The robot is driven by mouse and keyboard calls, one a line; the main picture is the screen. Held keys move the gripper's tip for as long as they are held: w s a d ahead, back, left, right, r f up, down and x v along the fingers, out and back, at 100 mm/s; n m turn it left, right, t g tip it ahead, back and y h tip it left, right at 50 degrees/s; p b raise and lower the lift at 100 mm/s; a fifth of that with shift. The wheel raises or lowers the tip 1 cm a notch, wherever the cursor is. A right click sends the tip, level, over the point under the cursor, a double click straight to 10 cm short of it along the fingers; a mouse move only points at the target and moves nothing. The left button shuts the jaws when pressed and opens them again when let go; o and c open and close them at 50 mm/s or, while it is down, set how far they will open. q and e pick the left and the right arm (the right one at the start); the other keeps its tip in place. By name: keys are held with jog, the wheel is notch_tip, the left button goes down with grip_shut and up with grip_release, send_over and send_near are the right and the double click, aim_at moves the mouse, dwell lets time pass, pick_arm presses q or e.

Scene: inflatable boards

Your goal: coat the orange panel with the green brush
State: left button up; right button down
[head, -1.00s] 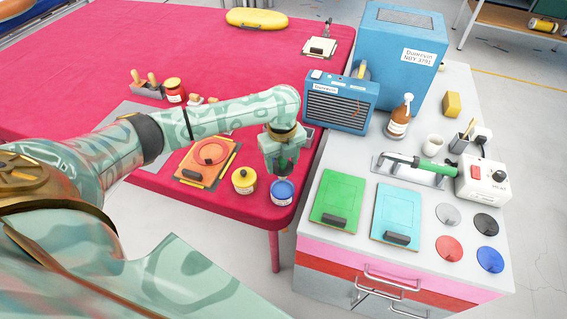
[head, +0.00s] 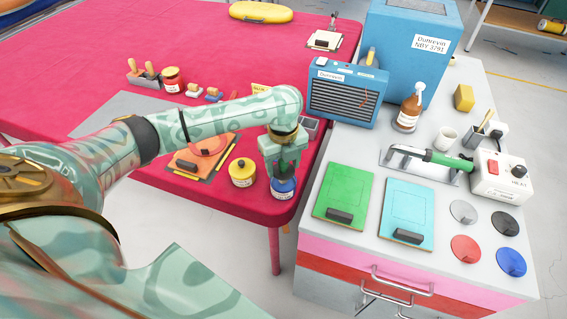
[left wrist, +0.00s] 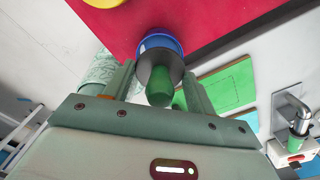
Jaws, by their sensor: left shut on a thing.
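My left gripper (head: 284,158) points down above the blue pot (head: 284,189) at the table's near right corner. It is shut on the green brush (left wrist: 160,84), whose green handle and dark round collar show between the fingers in the left wrist view. The collar overlaps the blue pot (left wrist: 158,42) there. The bristles are hidden, so I cannot tell whether they touch paint. My right gripper is out of view.
A yellow pot (head: 242,173) stands just left of the blue pot. A red pot (head: 173,79) is farther back. On the grey bench lie a green panel (head: 344,190), a cyan panel (head: 408,208), several coloured discs and a green-handled tool (head: 445,160). A blue heater (head: 345,98) stands behind.

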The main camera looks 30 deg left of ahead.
pick_arm(q)
jog(key=shift+f, duration=0.55)
dwell(0.8)
dwell(0.8)
jog(key=shift+s+f+p, duration=0.1)
jog(key=shift+p, duration=0.25)
dwell(0.9)
notch_tip(320, 180, up, 2)
jog(key=p, duration=0.2)
jog(key=shift+r+p, duration=0.2)
jog(key=shift+p, duration=0.15)
notch_tip(320, 180, up, 5)
jog(key=p, duration=0.6)
jog(key=shift+f, duration=0.1)
dwell(0.3)
